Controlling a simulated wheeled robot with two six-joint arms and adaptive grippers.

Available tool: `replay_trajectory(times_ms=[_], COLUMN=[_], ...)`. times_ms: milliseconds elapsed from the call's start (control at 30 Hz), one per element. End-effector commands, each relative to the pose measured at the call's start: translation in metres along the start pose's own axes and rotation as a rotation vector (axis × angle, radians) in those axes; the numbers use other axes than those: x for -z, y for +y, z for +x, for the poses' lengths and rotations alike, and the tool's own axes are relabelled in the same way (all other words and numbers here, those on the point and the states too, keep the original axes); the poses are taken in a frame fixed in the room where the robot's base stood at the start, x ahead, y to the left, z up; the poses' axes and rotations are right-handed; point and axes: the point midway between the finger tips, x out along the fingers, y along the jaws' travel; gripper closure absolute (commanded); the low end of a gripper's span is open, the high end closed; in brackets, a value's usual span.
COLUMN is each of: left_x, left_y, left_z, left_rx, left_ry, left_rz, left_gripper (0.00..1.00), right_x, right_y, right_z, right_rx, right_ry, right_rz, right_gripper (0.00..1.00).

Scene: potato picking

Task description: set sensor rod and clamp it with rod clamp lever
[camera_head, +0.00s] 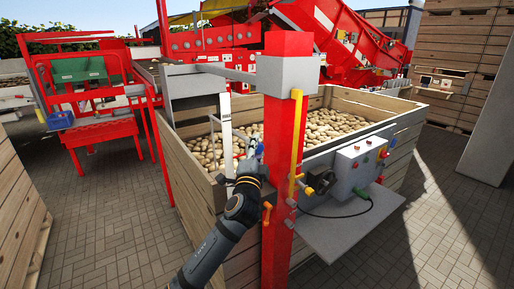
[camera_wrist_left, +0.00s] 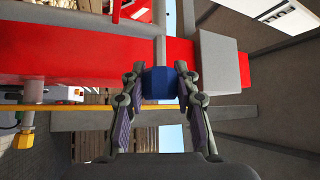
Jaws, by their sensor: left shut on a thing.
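My left gripper (camera_head: 255,157) is beside the red post (camera_head: 285,130), left of it, above the crate's near edge. In the left wrist view its fingers (camera_wrist_left: 161,85) are closed on a blue block (camera_wrist_left: 161,80), with a thin grey bar (camera_wrist_left: 159,25) running from it across the red post. The blue block shows small at the fingertips in the head view (camera_head: 259,150). A yellow rod (camera_head: 296,130) stands upright along the post. A small orange lever (camera_head: 267,212) sits low on the post. I cannot tell which part is the clamp lever. The right gripper is not in view.
A wooden crate of potatoes (camera_head: 200,190) stands behind the post. A grey control box (camera_head: 358,165) with buttons and a shelf (camera_head: 345,225) is at the right. A white marked strip (camera_head: 226,125) hangs near the gripper. Paved floor is free at left and right.

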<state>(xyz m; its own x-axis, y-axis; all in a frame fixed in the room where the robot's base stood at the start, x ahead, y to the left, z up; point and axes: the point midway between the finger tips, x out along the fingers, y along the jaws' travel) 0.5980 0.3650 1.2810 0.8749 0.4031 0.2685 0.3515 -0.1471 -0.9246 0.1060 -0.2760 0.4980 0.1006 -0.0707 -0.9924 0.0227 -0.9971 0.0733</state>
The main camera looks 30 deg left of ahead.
Motion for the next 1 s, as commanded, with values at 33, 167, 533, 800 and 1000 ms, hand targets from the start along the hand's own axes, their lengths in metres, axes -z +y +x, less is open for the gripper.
replay_trajectory(times_ms=[33,167,533,800,1000], left_x=[0.002,0.008,0.034,0.034,0.034], left_y=[-0.007,-0.029,-0.116,-0.116,-0.115], left_z=[0.002,0.008,0.033,0.033,0.033], left_rx=[0.003,0.005,0.007,0.005,0.004], left_ry=[0.000,0.001,0.001,0.002,0.001], left_rz=[0.000,-0.002,-0.001,0.001,0.001], left_gripper=[1.00,1.00,1.00,1.00,0.55], right_x=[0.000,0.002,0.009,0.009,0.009], right_y=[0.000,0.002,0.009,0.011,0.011], right_z=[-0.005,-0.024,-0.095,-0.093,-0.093], right_rx=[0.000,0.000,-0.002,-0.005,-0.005], right_ry=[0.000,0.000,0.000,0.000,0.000], right_rz=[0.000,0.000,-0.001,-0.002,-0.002], right_gripper=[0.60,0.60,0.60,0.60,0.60])
